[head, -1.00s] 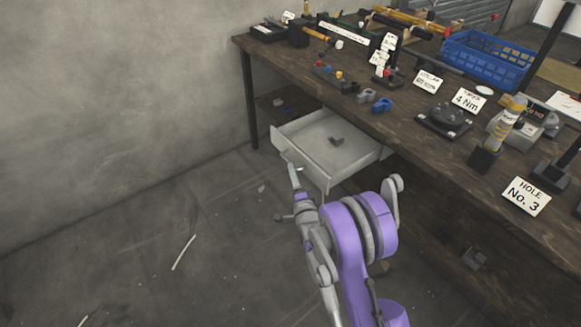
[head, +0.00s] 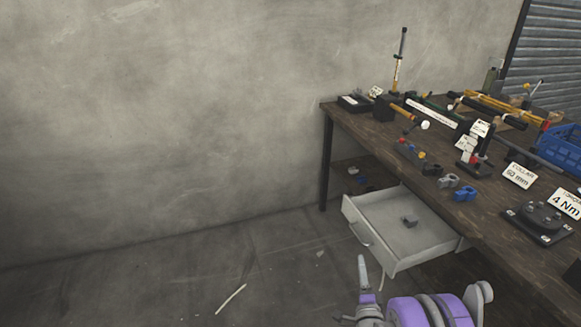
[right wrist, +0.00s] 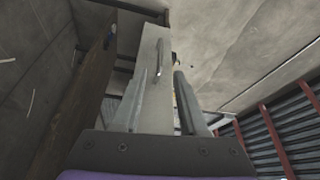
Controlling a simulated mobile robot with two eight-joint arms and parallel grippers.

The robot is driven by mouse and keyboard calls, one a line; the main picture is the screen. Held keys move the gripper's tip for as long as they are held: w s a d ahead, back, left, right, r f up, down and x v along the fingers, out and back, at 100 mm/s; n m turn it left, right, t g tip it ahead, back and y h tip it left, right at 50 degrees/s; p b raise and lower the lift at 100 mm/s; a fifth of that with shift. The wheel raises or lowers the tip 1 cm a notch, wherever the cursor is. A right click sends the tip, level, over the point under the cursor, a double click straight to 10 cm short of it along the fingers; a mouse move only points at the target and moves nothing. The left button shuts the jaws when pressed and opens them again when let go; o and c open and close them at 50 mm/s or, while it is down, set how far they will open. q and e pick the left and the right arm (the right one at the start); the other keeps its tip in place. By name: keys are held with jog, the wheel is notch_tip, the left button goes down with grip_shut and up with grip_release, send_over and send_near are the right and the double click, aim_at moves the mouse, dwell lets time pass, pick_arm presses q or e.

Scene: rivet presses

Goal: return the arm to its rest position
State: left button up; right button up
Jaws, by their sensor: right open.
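My right gripper (head: 362,270) is at the bottom of the head view, in front of the open drawer, with part of my purple arm beside it. In the right wrist view its two grey fingers (right wrist: 162,92) are spread with nothing held between them. The white drawer (head: 408,245) is pulled out under the workbench, and a small grey part (head: 409,220) lies in it. In the wrist view the pale drawer front with its handle (right wrist: 160,57) shows beyond the fingers. A gap between gripper and drawer cannot be judged exactly. My left gripper is not in view.
The wooden workbench (head: 385,135) fills the right side, carrying tools, sign cards, blue clamps (head: 465,194) and a blue crate (head: 563,148). Its dark leg (head: 325,165) stands near the wall. The floor to the left is open, with a thin pale strip (head: 230,299) on it.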

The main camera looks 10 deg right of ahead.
jog(key=s+a+r+n+g+y, duration=0.3)
jog(key=s+a+n+g+y, duration=0.15)
jog(key=a+n, duration=0.5)
jog(key=s+a+f+n+g+y, duration=0.1)
jog(key=s+a+n+g, duration=0.35)
jog(key=s, duration=0.75)
jog(key=s+a+n+g, duration=0.3)
jog(key=s+n+g, duration=0.15)
jog(key=s, duration=0.65)
pick_arm(q)
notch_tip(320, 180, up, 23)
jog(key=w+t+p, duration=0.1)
jog(key=p, duration=1.9)
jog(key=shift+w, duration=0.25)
pick_arm(e)
notch_tip(320, 180, up, 23)
jog(key=w+n+t, duration=0.1)
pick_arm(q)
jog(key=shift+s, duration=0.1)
pick_arm(e)
jog(key=shift+s+f, duration=0.1)
